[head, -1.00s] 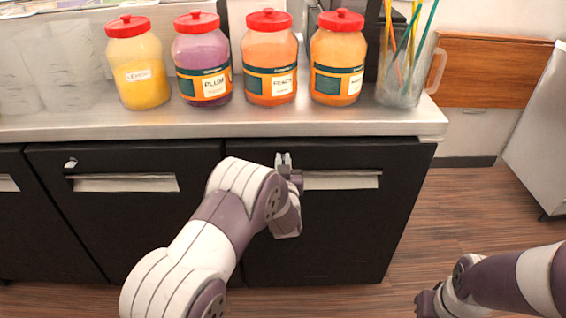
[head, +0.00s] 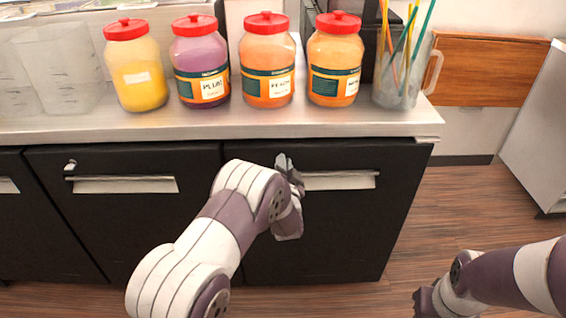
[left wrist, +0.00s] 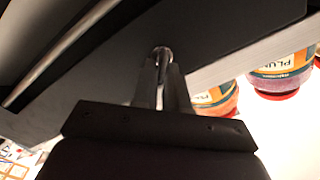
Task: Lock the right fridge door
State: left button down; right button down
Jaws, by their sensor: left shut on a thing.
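The right fridge door (head: 340,225) is a black panel that looks closed under the counter, with a pale recessed handle (head: 342,180) near its top. My left gripper (head: 283,160) is at the door's upper left, beside the handle. In the left wrist view my left gripper (left wrist: 162,66) is shut on a small round metal lock knob (left wrist: 161,50) that sticks out of the black door. The fingers cover most of the knob, so its angle is hard to tell. My right gripper (head: 427,302) is low at the right, dark and partly cut off by the frame edge.
The left fridge door (head: 125,225) has a similar small lock (head: 70,168) by its handle. Several red-lidded jars, such as the plum jar (head: 200,65), and a pitcher of straws (head: 403,70) stand on the counter (head: 160,126). The floor (head: 450,215) at the right is clear.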

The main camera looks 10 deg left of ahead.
pick_arm(q)
jog(key=shift+d+f+m+p, duration=0.15)
jog(key=shift+m+p, duration=0.15)
jog(key=shift+m, duration=1.3)
jog(key=shift+a+f+m+p, duration=0.15)
jog(key=shift+m+p, duration=0.2)
jog(key=shift+m, duration=1.25)
jog(key=shift+d+f+m+p, duration=0.15)
jog(key=shift+m+p, duration=0.15)
jog(key=shift+m, duration=1.3)
jog(key=c, duration=1.3)
grip_release()
jog(key=v, duration=1.2)
jog(key=shift+s+d, duration=0.1)
jog(key=shift+s, duration=0.2)
